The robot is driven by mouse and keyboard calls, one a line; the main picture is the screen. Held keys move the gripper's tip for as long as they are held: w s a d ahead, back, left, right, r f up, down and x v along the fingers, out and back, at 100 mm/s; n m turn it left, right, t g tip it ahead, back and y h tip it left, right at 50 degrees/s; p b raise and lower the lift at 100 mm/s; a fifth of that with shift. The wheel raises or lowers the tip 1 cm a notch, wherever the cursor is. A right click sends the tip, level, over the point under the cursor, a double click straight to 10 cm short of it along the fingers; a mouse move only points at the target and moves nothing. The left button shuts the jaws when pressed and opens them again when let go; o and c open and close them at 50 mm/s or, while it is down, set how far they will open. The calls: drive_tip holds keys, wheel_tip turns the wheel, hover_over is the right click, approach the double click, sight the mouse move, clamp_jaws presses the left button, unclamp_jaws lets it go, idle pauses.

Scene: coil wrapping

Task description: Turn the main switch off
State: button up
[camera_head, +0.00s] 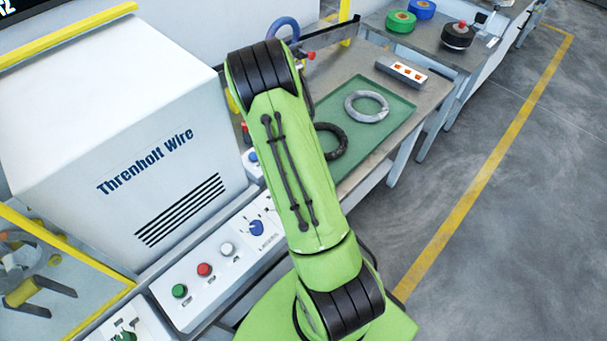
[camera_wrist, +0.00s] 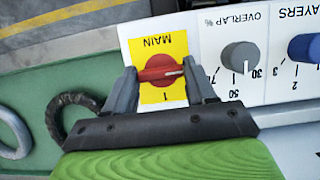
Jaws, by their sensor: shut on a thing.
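The main switch (camera_wrist: 161,70) is a red rotary knob on a yellow plate, marked MAIN, in the wrist view. The plate appears upside down, with an I mark below the knob. The knob's handle lies nearly level in the picture, its white line pointing right. My gripper (camera_wrist: 159,67) has one grey finger at each end of the handle and is shut on it. Any mark beside the knob is hidden by the fingers. In the head view, my green arm hides the gripper and switch.
An overlap knob (camera_wrist: 240,57) and a blue layers knob (camera_wrist: 306,47) sit right of the switch in the wrist view. A green tray (camera_head: 401,107) holds a grey coil (camera_head: 352,112) and a black coil (camera_head: 340,146). Green, red and white buttons (camera_head: 204,269) line the panel.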

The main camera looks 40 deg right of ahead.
drive_tip(key=o, duration=1)
drive_tip(key=shift+o, duration=0.2)
drive_tip(key=p+v, duration=0.3)
drive_tip(key=v, duration=1.2)
drive_tip(key=shift+r, duration=0.4)
